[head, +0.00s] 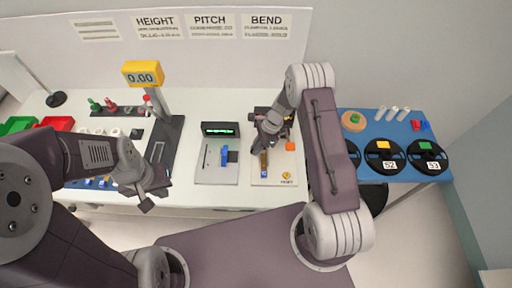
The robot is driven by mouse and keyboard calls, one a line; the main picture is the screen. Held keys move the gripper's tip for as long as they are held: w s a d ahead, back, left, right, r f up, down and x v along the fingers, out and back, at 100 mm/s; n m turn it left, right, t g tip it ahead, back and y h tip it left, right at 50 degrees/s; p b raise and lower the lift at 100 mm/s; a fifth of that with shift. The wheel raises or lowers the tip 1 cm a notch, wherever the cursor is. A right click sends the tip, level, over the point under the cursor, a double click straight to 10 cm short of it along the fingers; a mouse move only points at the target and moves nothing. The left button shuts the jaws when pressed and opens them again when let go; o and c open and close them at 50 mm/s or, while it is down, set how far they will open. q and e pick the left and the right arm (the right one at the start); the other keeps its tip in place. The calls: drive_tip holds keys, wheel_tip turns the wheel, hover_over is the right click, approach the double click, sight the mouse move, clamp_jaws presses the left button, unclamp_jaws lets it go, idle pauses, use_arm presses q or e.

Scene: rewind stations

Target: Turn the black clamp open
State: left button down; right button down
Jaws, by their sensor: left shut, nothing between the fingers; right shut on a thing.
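The bend station (258,180) is a pale board on the white table, below the BEND sheet. My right gripper (265,146) reaches down over its middle and is shut on a small dark part, seemingly the black clamp. The gripper and wrist hide most of the clamp, so its turn angle cannot be told. My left gripper (146,203) is shut and empty, at the table's front edge on the left, away from the station.
The pitch station (216,176) with a blue part stands to the left, then the height gauge (142,75). A blue side table (389,172) holds black reels.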

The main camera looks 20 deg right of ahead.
drive_tip(key=n, duration=0.1)
drive_tip(key=n+g+b, duration=0.1)
drive_tip(key=n, duration=0.1)
drive_tip(key=shift+w+f, duration=0.1)
drive_tip(key=shift+w, duration=0.1)
drive_tip(key=n+b, duration=0.1)
drive_tip(key=n, duration=0.1)
drive_tip(key=n+g+b, duration=0.1)
drive_tip(key=n, duration=0.1)
drive_tip(key=shift+w+g+h, duration=0.1)
drive_tip(key=shift+g+h, duration=0.2)
drive_tip(key=shift+h, duration=0.1)
drive_tip(key=n+g+h+b, duration=0.1)
drive_tip(key=n+b, duration=0.1)
drive_tip(key=n, duration=0.1)
drive_tip(key=shift+n, duration=0.4)
drive_tip(key=shift+w+a+n+h+b, duration=0.1)
drive_tip(key=shift+n+h+b, duration=0.35)
drive_tip(key=shift+n, duration=0.95)
drive_tip(key=shift+r, duration=0.2)
drive_tip(key=c, duration=1.4)
unclamp_jaws()
drive_tip(key=shift+c, duration=0.2)
drive_tip(key=shift+g, duration=0.3)
